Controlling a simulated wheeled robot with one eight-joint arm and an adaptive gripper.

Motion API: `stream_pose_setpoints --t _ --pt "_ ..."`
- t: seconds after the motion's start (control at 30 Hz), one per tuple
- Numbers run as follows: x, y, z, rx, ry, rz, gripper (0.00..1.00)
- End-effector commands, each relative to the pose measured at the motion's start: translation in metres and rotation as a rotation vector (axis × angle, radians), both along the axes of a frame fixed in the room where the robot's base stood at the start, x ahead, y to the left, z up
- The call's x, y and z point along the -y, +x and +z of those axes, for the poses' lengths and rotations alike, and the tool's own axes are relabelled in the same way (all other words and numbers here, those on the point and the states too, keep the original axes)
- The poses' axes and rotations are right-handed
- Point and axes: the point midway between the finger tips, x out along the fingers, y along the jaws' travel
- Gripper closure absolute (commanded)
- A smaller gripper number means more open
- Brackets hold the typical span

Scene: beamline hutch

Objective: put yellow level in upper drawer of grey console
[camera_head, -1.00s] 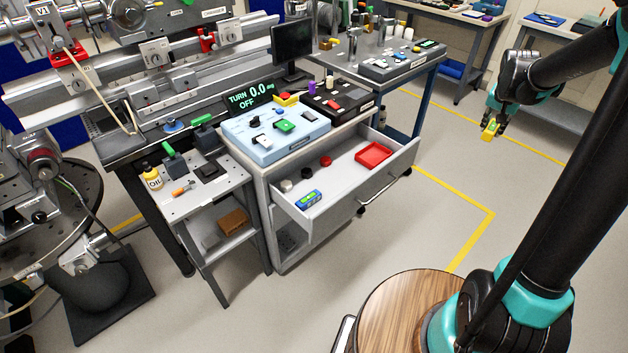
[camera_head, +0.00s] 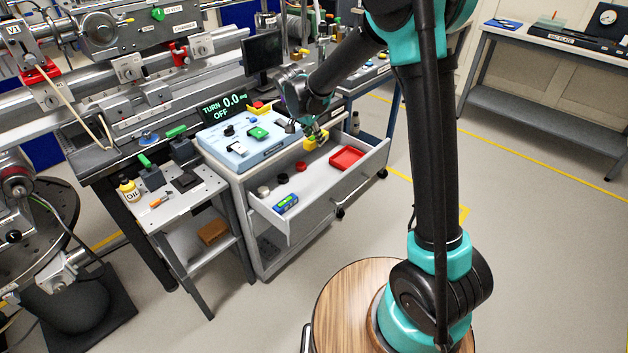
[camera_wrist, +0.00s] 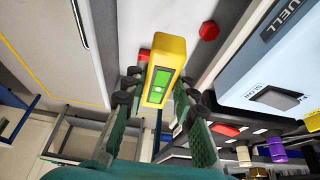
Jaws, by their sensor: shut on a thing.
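The yellow level (camera_wrist: 164,66) has a green vial window and is clamped between the fingers of my gripper (camera_wrist: 160,100) in the wrist view. In the head view, my gripper (camera_head: 316,136) holds the yellow level (camera_head: 309,143) over the back part of the open upper drawer (camera_head: 318,180) of the grey console (camera_head: 238,205). The drawer is pulled out. Whether the level touches the drawer floor I cannot tell.
In the drawer lie a red tray (camera_head: 346,159), a blue-green box (camera_head: 286,204), a red knob (camera_head: 301,168) and small round pieces. The light blue control box (camera_head: 241,141) stands on the console top beside my gripper. The drawer's middle floor is free.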

Motion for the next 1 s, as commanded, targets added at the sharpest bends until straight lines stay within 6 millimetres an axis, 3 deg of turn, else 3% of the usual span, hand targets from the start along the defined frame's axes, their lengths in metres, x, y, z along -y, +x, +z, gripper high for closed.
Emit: stream_pose_setpoints --t 0.4,0.6,1.0 --pt "0.0 0.001 -0.098 0.001 0.001 0.0 1.0" --pt "0.0 0.001 -0.138 0.0 0.001 0.0 1.0" --pt "0.0 0.001 -0.17 0.0 0.001 0.0 1.0"
